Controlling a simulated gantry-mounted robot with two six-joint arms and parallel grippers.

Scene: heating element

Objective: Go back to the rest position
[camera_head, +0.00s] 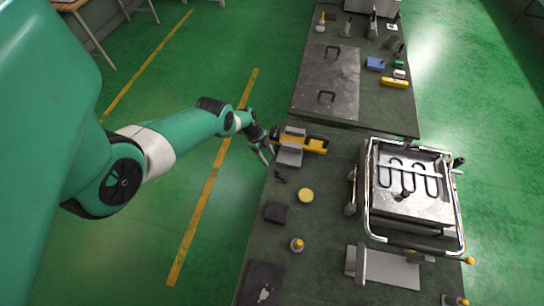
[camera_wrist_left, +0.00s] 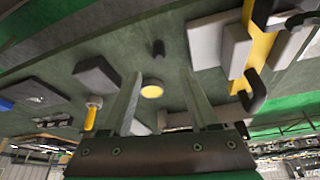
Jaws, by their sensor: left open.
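My left gripper (camera_head: 266,156) is at the left edge of the near workbench, beside a yellow and grey tool (camera_head: 301,145). In the left wrist view its two fingers (camera_wrist_left: 162,76) stand apart with nothing between them. I cannot tell from the head view whether it touches the tool. The dark, winding heating element (camera_head: 408,178) lies on a metal plate inside a silver-framed device (camera_head: 452,215) at the right of the bench. My right gripper shows in neither view.
A yellow disc (camera_head: 306,195), a dark block (camera_head: 277,213), a yellow-topped knob (camera_head: 297,245) and a grey metal plate (camera_head: 390,269) lie on the near bench. A far bench holds a metal sheet with handles (camera_head: 338,68) and small items.

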